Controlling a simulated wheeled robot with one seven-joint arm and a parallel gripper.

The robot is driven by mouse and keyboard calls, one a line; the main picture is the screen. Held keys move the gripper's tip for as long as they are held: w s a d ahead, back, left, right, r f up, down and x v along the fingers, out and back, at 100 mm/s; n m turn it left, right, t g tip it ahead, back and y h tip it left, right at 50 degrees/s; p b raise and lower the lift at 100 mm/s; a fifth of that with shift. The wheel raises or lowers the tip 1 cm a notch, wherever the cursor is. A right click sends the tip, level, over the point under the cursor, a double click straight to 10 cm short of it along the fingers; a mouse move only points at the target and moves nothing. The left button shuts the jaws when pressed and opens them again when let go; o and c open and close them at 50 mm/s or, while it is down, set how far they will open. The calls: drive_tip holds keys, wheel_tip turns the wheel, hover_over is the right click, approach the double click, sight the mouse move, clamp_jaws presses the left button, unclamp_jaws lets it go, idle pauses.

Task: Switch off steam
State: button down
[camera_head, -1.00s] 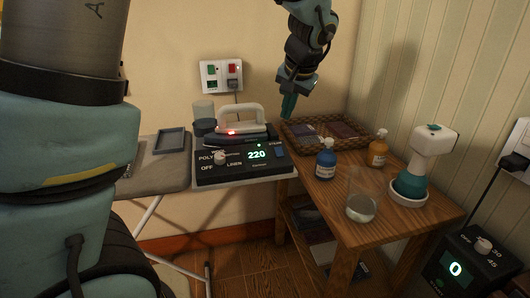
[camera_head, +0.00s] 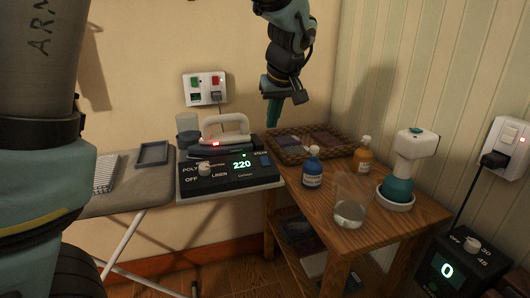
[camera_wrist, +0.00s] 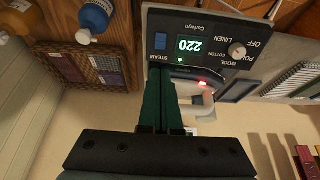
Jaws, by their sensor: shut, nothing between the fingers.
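The steam station (camera_head: 228,178) is a dark box with a lit 220 display, a white temperature knob and a blue rocker switch (camera_head: 264,160) at its right end, by the STEAM label. Station and switch also show in the wrist view, the rocker (camera_wrist: 160,41) unobstructed. Whether the rocker is on or off cannot be told. A green light glows above the display. The white-handled iron (camera_head: 222,132) rests on the station with a red light. My gripper (camera_head: 273,113) points down, shut and empty, above and behind the rocker, apart from it. Its green fingers (camera_wrist: 160,75) cover part of the iron.
The wooden table (camera_head: 300,196) holds a wicker tray (camera_head: 284,154), a blue bottle (camera_head: 312,170), an orange bottle (camera_head: 362,156), a glass (camera_head: 349,205) and a white-and-teal steamer (camera_head: 408,165). A wall socket (camera_head: 205,89) is behind the iron. A box reading 0 (camera_head: 458,262) stands at lower right.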

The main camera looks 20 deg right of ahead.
sight(264, 159)
drive_tip(key=p+x, duration=0.3)
drive_tip(key=x, duration=1)
drive_tip(key=shift+f, duration=0.2)
drive_tip(key=shift+w+p, duration=0.1)
drive_tip(key=shift+p, duration=0.75)
drive_tip(key=shift+f, duration=0.15)
drive_tip(key=shift+f+b, duration=0.1)
drive_tip(key=shift+b, duration=0.25)
drive_tip(key=shift+s+f+b, duration=0.1)
drive_tip(key=shift+s+b, duration=0.4)
drive_tip(key=shift+s, duration=0.35)
drive_tip(key=shift+a, duration=0.1)
